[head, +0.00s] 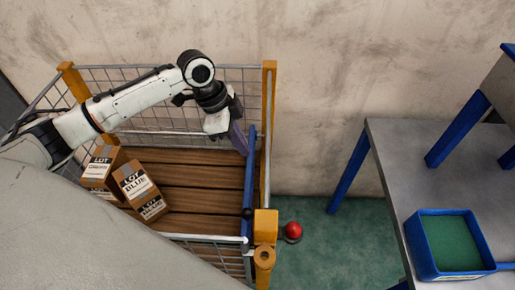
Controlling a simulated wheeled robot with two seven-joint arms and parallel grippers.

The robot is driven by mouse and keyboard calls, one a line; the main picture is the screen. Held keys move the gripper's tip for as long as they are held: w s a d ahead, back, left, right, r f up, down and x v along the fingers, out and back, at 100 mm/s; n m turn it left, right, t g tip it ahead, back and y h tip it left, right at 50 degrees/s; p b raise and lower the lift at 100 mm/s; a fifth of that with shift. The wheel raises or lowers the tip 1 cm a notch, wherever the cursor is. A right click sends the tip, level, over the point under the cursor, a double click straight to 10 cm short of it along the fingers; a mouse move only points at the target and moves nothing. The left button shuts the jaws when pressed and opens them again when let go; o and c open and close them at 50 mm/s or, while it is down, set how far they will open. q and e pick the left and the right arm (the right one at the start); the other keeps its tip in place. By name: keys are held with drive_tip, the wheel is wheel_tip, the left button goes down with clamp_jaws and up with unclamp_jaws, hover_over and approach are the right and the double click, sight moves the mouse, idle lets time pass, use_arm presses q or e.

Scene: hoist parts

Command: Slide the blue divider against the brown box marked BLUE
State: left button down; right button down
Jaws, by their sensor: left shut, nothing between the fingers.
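The blue divider (249,185) stands upright along the right end of the wire-mesh crate. The brown box marked BLUE (132,181) lies at the left of the wooden crate floor, with a wide stretch of bare boards between it and the divider. My left gripper (239,141) reaches in from the left over the crate. It is shut and empty, with its fingers beside the far part of the divider, on the box side. I cannot tell whether they touch it. My right gripper is not in view.
The crate has orange posts (269,110) and mesh walls. A red knob (293,230) sits outside its near right corner. A grey table (400,150) with a blue tray (421,255) stands at the right.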

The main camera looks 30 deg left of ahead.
use_arm(q)
drive_tip(key=s+x, duration=0.1)
drive_tip(key=x, duration=0.8)
drive_tip(key=shift+w, duration=0.2)
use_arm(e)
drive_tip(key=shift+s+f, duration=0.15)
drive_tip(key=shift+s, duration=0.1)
use_arm(q)
drive_tip(key=shift+d+f, duration=0.1)
drive_tip(key=shift+f, duration=0.05)
